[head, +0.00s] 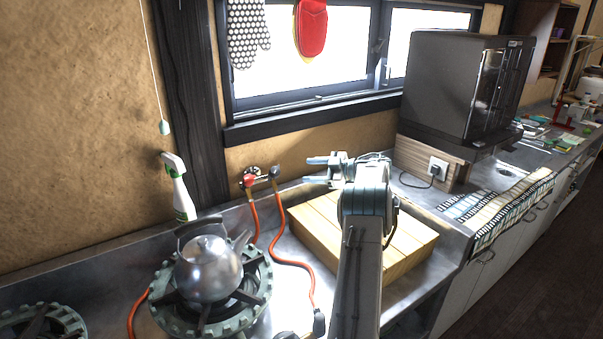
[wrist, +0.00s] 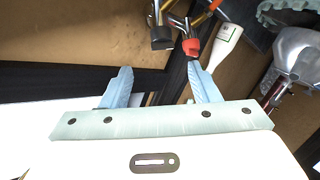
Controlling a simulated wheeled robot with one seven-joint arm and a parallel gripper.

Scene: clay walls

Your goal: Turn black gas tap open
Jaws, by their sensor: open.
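The black gas tap (head: 275,172) is on the wall under the window, at the right of a pair. In the wrist view its black handle (wrist: 161,38) lies ahead of and between the fingertips, apart from them as far as I can see. The red tap (head: 250,181) is beside it; in the wrist view the red handle (wrist: 191,47) is just beyond the right finger's tip. My gripper (head: 308,170) is open and empty, to the right of the black tap with its fingers pointing at it. Both blue fingers (wrist: 160,67) show in the wrist view.
Orange hoses (head: 281,232) hang from the taps. A kettle (head: 208,268) stands on a gas burner (head: 165,307), and a spray bottle (head: 181,195) stands by the wall. A wooden board (head: 408,262) lies below my arm. A dark oven-like appliance (head: 440,85) stands right.

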